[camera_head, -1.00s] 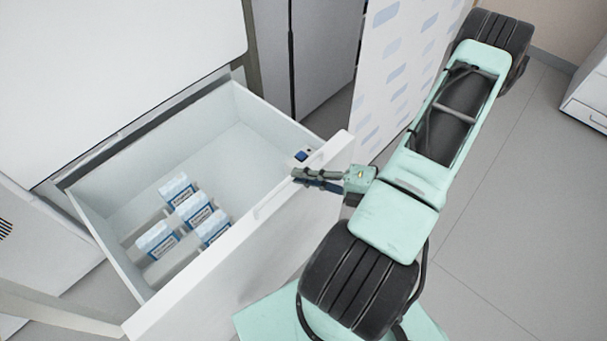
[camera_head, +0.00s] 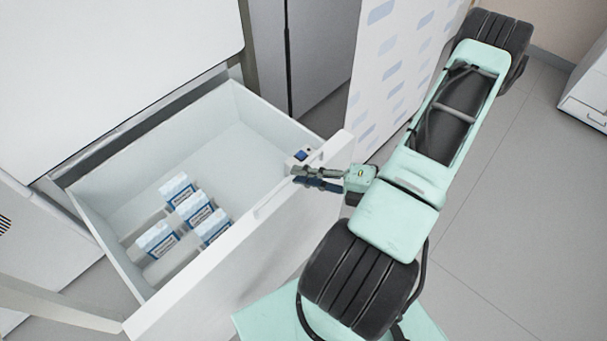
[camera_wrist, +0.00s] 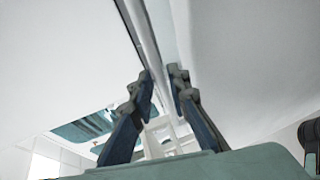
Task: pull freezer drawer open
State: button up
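The white freezer drawer (camera_head: 200,296) is pulled well out of the freezer (camera_head: 110,60). Several white packs with blue labels (camera_head: 188,212) lie inside it. My gripper (camera_head: 296,176) is at the right end of the drawer front, by its top edge. In the wrist view my gripper (camera_wrist: 160,74) has its two dark fingers apart, with a narrow gap between the tips. A pale strip of the drawer front (camera_wrist: 145,35) runs up past the fingertips. Whether either finger touches it is hard to tell.
A white patterned panel (camera_head: 392,70) stands behind my arm. A white cabinet (camera_head: 585,105) is at the far right. The grey floor (camera_head: 500,220) on the right is clear.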

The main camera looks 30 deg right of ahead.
jog(key=v, duration=1.2)
dwell(0.4)
